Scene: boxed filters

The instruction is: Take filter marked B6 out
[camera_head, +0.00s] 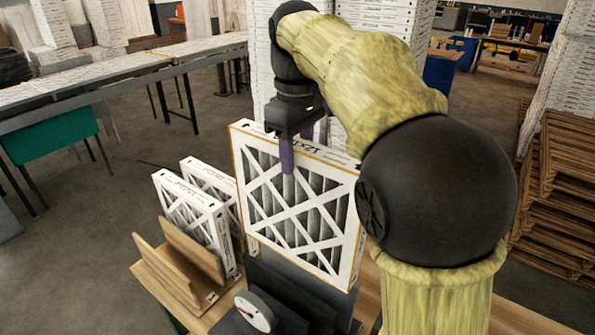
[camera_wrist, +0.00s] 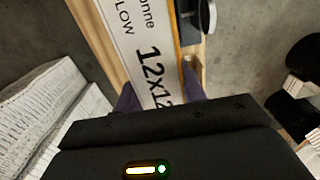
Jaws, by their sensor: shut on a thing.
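A white-framed filter (camera_head: 294,205) with a diagonal lattice front is held upright in my gripper (camera_head: 290,150). The purple fingers pinch its top edge, one finger showing on the front face. In the wrist view the filter's top edge (camera_wrist: 142,40) shows print reading "12x12" and "FLOW", between the fingers (camera_wrist: 160,98). A B6 mark cannot be read in either view. Two more filters stand at left, a front one (camera_head: 192,215) and one behind it (camera_head: 215,182). The held filter's lower edge is near dark upright panels, and whether it touches them is unclear.
Dark panels (camera_head: 290,300) and a round white dial (camera_head: 255,311) are in front. A long table (camera_head: 120,72) stands at back left. Stacked wooden frames (camera_head: 555,205) stand at right. Floor is open at left.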

